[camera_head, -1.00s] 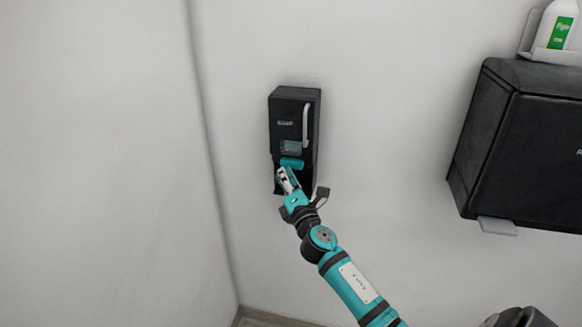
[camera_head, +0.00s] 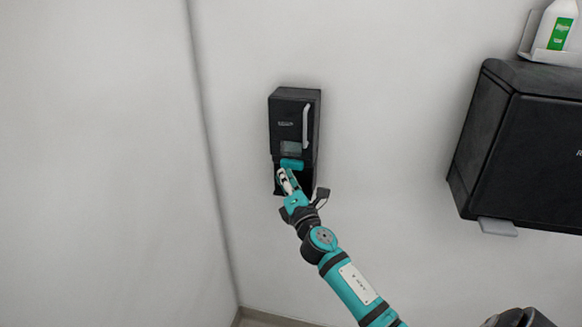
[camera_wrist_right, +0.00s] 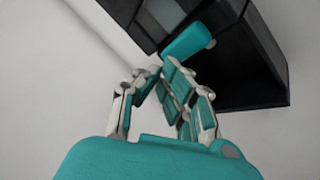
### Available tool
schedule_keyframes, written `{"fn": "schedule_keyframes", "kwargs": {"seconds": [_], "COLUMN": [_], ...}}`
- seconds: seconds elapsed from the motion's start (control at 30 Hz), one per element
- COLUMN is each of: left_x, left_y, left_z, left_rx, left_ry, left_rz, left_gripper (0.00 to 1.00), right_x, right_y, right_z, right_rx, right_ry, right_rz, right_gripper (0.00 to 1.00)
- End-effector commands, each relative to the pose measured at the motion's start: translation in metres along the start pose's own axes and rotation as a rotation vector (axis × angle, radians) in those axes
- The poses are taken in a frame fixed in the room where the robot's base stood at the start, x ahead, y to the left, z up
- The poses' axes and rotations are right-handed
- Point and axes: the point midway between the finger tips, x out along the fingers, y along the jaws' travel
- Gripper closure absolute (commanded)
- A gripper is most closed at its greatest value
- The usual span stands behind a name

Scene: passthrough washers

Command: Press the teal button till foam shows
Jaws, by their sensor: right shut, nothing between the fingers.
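A black dispenser (camera_head: 290,112) is mounted on the wall, with a teal button (camera_head: 292,164) low on its front. The button also shows in the right wrist view (camera_wrist_right: 188,42) at the top. My right gripper (camera_head: 282,172) is shut and empty, its fingertips right at the lower left of the button. In the right wrist view the fingers (camera_wrist_right: 162,72) come together just below the button; I cannot tell whether they touch it. No foam is visible. The recess under the button is partly hidden by my gripper. My left gripper is not in view.
A large black box (camera_head: 510,150) is fixed on the wall to the right, with a grey tab beneath it. A white bottle with a green label (camera_head: 558,27) stands in a holder above it. The wall around the dispenser is bare, with a corner to its left.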

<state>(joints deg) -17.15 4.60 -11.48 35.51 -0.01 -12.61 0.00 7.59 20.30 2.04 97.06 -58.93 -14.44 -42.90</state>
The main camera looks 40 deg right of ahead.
Motion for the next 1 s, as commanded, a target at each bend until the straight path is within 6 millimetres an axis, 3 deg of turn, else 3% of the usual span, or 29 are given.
{"fn": "schedule_keyframes", "kwargs": {"seconds": [1.0], "left_x": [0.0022], "left_y": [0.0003], "left_z": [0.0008], "left_rx": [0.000], "left_ry": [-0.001], "left_rz": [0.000], "left_gripper": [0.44], "right_x": [0.0074], "right_y": [-0.0038], "right_z": [0.0041], "right_rx": [0.000], "right_ry": [0.000], "right_rz": [0.000], "right_gripper": [1.00]}}
